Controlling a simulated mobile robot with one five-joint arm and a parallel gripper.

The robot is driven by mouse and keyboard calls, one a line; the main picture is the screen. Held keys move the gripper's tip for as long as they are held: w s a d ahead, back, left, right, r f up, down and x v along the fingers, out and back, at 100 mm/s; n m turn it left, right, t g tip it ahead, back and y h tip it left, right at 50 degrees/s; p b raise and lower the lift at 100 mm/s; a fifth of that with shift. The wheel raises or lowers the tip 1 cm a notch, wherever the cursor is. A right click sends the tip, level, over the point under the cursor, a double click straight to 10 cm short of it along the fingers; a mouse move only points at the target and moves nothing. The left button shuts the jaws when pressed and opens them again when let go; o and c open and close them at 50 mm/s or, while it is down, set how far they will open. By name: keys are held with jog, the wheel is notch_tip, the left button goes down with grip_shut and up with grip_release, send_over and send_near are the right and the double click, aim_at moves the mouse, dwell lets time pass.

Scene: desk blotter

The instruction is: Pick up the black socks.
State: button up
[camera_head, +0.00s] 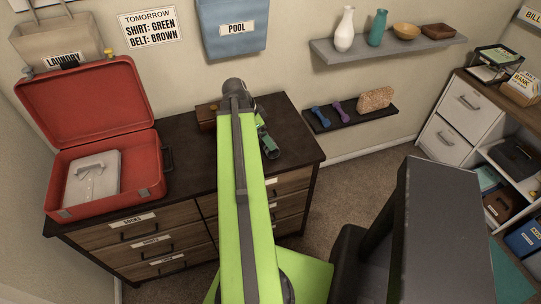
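No black socks can be made out. A drawer labelled SOCKS (117,237) is the top left drawer of the dark-topped wooden dresser (190,172), and it looks shut. My green arm rises through the middle of the view and bends at its top over the dresser. The end of my arm, with my gripper (269,148), shows partly behind the upright link, over the right part of the dresser top. Its fingers are too small and too hidden to tell whether they are open or shut.
A brown box (207,117) sits at the back. A low shelf (350,118) holds dumbbells and a block. A white cabinet (456,118) is at right; carpet (335,190) lies between.

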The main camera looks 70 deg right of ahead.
aim_at(273, 154)
jog(key=b+x, duration=0.1)
jog(key=x, duration=0.1)
jog(key=shift+f, duration=0.45)
jog(key=shift+s+d+f, duration=0.1)
jog(key=shift+d+f, duration=0.05)
jog(key=b+x, duration=0.5)
jog(key=shift+w+a+f, duration=0.15)
jog(key=shift+w+a, duration=0.15)
jog(key=shift+s+d, duration=0.1)
jog(key=c, duration=1.4)
